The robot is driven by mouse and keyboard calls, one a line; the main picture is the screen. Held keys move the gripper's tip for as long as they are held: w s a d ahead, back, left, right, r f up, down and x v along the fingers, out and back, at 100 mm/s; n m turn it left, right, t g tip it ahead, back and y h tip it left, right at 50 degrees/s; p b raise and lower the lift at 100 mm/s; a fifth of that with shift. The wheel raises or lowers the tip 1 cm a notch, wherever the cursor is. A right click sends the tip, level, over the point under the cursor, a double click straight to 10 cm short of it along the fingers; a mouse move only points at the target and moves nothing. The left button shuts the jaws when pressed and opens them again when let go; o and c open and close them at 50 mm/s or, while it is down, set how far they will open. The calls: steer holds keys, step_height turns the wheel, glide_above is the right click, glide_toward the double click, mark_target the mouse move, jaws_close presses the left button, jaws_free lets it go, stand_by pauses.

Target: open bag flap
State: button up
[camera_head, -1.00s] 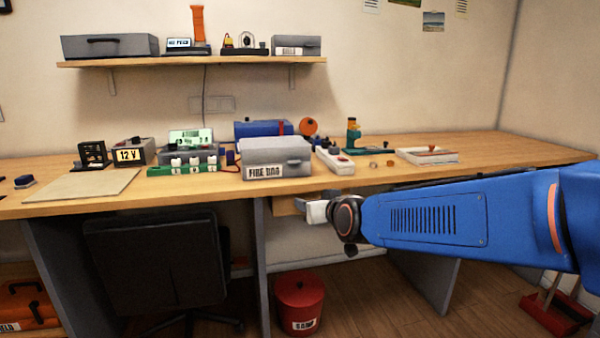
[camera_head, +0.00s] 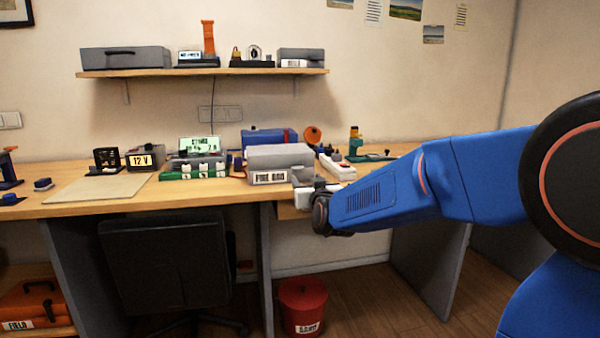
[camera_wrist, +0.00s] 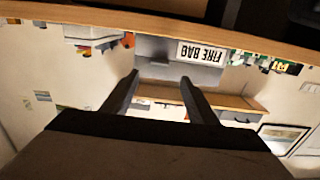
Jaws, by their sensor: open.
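The fire bag (camera_head: 279,155) is a grey box-shaped bag with a white label on its front, standing near the front edge of the bench. Its flap looks shut. In the wrist view, which is upside down, the bag (camera_wrist: 150,48) and its label lie just beyond my fingers. My gripper (camera_wrist: 161,77) is open and empty, its two dark fingers apart and pointing at the bag's front. In the head view my gripper (camera_head: 305,180) is at the bag's lower right front corner, partly hidden by my wrist. I cannot tell whether it touches the bag.
The wooden bench (camera_head: 110,202) holds a green terminal block (camera_head: 193,174), a 12 V supply (camera_head: 145,158) and a blue roll-shaped case (camera_head: 268,137) behind the bag. A white power strip (camera_head: 338,167) stands close on the right. A shelf (camera_head: 210,72) hangs above; a red bin (camera_head: 302,306) stands below.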

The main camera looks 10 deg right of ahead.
mark_target(299, 169)
steer(key=w, duration=1)
steer(key=shift+w, duration=0.3)
jaws_close()
